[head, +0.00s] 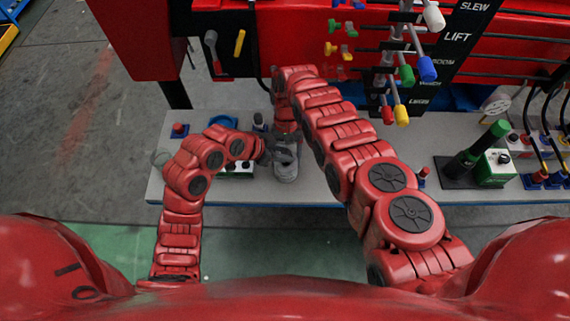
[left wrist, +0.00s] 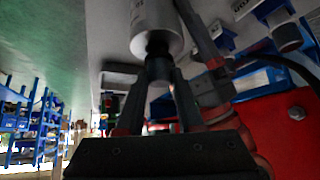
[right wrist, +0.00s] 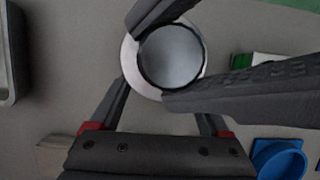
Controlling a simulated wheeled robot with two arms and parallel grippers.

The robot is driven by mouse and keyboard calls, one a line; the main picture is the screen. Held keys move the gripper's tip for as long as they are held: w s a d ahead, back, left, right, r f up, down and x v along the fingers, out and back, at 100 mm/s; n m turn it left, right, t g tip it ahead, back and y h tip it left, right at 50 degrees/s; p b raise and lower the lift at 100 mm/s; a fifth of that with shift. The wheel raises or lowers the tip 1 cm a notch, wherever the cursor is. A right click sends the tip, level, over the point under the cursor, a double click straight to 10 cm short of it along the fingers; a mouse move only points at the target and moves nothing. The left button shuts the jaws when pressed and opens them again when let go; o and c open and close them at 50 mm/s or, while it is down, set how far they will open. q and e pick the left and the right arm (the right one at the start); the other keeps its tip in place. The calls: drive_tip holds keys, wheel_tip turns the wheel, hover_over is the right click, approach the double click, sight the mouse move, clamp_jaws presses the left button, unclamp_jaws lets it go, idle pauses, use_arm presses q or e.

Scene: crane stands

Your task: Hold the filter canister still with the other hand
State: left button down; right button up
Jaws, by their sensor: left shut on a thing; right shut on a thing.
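The filter canister (head: 286,166) is a short grey cylinder standing upright on the grey bench. In the right wrist view its round top (right wrist: 172,55) shows as a grey disc inside a pale rim. My left gripper (head: 272,148) reaches it from the left and is shut on it; in the left wrist view the fingers (left wrist: 159,85) close around a dark, narrow part below the pale body (left wrist: 154,22). My right gripper (right wrist: 165,80) comes from behind and is also shut on the canister, low beside its rim. Its fingertips are partly hidden by the canister and dark left-gripper parts.
A green-and-white block (head: 238,170) and a blue ring (head: 222,121) lie left of the canister. A green-topped black cylinder (head: 475,150) stands at right. Coloured lever knobs (head: 404,74) hang above the bench.

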use_arm(q)
drive_tip(key=shift+r, duration=3.35)
use_arm(e)
drive_tip(key=shift+s+f, duration=0.15)
use_arm(q)
drive_tip(key=shift+w+d, duration=0.1)
use_arm(e)
drive_tip(key=o, duration=1.5)
drive_tip(key=shift+o, duration=0.2)
drive_tip(key=shift+r, duration=0.35)
drive_tip(key=shift+a+r, duration=0.1)
drive_tip(key=shift+r, duration=0.25)
use_arm(q)
drive_tip(key=shift+f, duration=0.2)
use_arm(e)
drive_tip(key=r, duration=0.8)
drive_tip(key=shift+w+r, duration=0.2)
drive_tip(key=shift+r, duration=0.2)
